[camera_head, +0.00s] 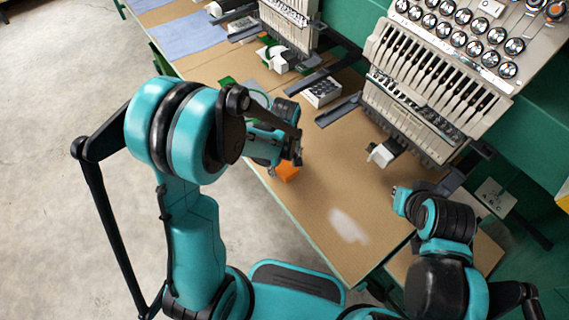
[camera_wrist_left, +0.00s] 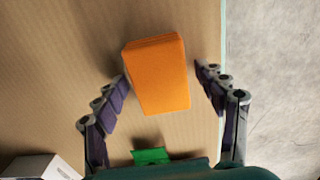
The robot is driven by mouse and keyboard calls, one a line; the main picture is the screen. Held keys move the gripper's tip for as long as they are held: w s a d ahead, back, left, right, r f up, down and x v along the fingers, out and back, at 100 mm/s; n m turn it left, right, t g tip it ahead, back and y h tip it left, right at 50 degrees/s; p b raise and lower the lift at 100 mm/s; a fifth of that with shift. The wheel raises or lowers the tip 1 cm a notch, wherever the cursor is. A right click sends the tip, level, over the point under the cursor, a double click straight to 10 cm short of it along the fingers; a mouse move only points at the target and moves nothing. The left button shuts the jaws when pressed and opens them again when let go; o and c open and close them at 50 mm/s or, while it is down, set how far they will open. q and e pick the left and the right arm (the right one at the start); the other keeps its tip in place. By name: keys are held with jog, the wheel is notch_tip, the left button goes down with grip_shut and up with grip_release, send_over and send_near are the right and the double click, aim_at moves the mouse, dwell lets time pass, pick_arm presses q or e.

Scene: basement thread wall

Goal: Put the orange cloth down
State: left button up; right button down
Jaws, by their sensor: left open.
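The orange cloth (camera_wrist_left: 158,75) is a folded, block-like stack lying on the brown table (camera_wrist_left: 60,80). In the head view the orange cloth (camera_head: 287,171) shows near the table's front edge, partly hidden by my left gripper (camera_head: 289,157). In the left wrist view my left gripper (camera_wrist_left: 165,85) is open, with one finger on each side of the cloth. A gap shows between the cloth and the right finger; the left finger is close to it. My right arm is at the lower right of the head view; its fingers cannot be made out clearly.
Embroidery machines (camera_head: 420,85) stand along the back of the table. A white box of small parts (camera_head: 321,91) and a green item (camera_wrist_left: 151,156) are near my left gripper. Blue cloths (camera_head: 188,36) lie at the far left. The tabletop right of the cloth is mostly clear.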

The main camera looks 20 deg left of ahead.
pick_arm(q)
jog(key=shift+r+p, duration=0.3)
jog(key=shift+r, duration=0.05)
notch_tip(320, 180, up, 11)
jog(key=p, duration=0.4)
notch_tip(320, 180, up, 6)
jog(key=m+t, duration=0.2)
jog(key=m, duration=0.2)
send_over(285, 165)
jog(key=s+a, duration=0.2)
jog(key=s, duration=0.2)
jog(key=s+a+r+m+t, duration=0.3)
jog(key=s+r+m+t, duration=0.1)
jog(key=s+m+t, duration=0.1)
jog(key=shift+s+m, duration=0.6)
jog(key=shift+m, duration=0.1)
notch_tip(285, 165, down, 2)
jog(key=b, duration=0.2)
jog(key=shift+f+b, duration=0.2)
jog(key=shift+b, duration=0.1)
